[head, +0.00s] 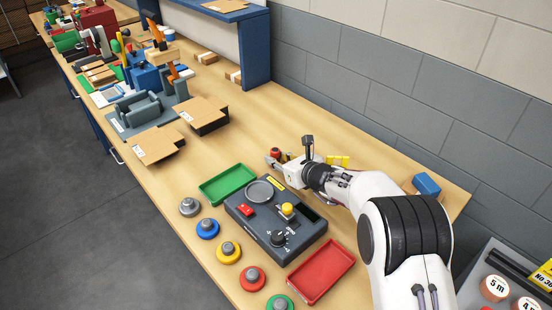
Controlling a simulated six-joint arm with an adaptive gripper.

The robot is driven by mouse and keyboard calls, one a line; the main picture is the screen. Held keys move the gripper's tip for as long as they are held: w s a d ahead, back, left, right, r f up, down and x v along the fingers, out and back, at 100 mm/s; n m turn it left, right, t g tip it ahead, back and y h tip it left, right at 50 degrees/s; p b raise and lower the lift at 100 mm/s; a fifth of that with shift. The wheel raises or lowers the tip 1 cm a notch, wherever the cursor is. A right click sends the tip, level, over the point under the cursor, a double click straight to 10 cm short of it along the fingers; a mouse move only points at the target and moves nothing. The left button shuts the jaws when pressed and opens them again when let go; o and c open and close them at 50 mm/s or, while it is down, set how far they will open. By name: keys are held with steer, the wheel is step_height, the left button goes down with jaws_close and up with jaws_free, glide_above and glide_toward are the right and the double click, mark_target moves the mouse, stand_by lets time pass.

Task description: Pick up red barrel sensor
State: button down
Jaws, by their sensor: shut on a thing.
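The red barrel sensor (275,152) shows as a small red piece at my gripper's fingers, in the right middle of the head view. My gripper (276,160) is shut on it, low over the wooden bench or at its surface; I cannot tell which. The gripper body and fingers hide much of the sensor. A small dark and yellowish piece shows beside the fingers, too small to make out.
In front of the gripper are a green tray (227,184), a dark control box (243,217) and a red tray (321,272). Several round coloured knobs (228,251) line the front edge. Yellow blocks (338,161) and a blue block (427,186) are near the wall.

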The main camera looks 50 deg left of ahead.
mark_target(277, 151)
steer(key=shift+r, duration=4.95)
